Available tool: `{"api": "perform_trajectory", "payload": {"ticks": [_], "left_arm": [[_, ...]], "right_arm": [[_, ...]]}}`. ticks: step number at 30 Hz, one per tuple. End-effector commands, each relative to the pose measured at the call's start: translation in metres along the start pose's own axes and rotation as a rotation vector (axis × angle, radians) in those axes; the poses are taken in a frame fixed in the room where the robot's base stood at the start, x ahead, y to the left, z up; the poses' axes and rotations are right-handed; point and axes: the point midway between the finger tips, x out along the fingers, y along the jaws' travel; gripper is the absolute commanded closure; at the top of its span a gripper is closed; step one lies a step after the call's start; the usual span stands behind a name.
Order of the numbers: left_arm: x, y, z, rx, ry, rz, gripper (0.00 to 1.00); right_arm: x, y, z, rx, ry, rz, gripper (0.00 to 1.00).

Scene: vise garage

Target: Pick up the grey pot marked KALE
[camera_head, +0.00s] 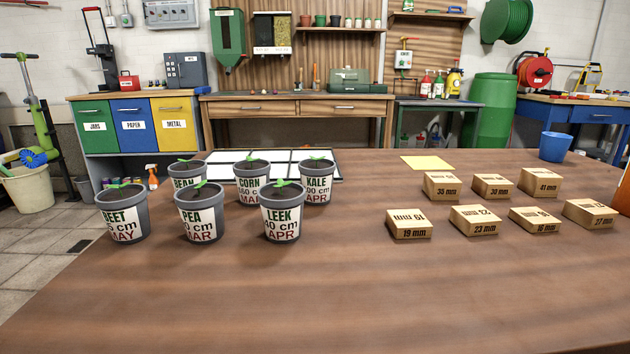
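The grey pot marked KALE (317,184) stands upright on the brown wooden table, at the back right of a group of grey pots. Its white label also reads APR, and a green seedling shows at its top. The LEEK pot (284,214) stands in front of it and to its left. The CORN pot (252,184) is close on its left. Behind the KALE pot lies a white panel with a dark grid (328,168). Neither gripper is in view.
BEAN, PEA (201,214) and BEET (125,216) pots stand further left. Several wooden blocks marked in mm (474,221) sit on the right, with a yellow sheet (426,162) and blue bucket (555,146) behind. The table's middle and front are clear.

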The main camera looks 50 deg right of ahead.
Motion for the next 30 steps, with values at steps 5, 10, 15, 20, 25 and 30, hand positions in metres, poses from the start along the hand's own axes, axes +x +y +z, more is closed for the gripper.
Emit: {"api": "perform_trajectory", "payload": {"ticks": [5, 10, 15, 20, 25, 30], "left_arm": [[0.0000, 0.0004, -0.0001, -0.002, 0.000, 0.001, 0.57], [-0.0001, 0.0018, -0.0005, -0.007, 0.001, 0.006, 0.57], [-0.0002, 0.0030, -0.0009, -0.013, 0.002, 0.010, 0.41], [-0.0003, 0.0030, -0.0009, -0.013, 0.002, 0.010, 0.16], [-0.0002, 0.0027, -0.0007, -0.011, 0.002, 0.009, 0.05], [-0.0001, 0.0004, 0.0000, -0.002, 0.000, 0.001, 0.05]], "right_arm": [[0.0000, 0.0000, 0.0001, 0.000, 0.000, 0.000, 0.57], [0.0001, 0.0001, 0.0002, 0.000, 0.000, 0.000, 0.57], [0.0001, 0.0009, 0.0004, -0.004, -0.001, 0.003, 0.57], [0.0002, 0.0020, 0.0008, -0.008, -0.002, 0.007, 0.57], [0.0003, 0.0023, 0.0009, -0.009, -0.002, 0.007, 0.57], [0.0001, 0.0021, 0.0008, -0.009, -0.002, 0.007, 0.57]]}}
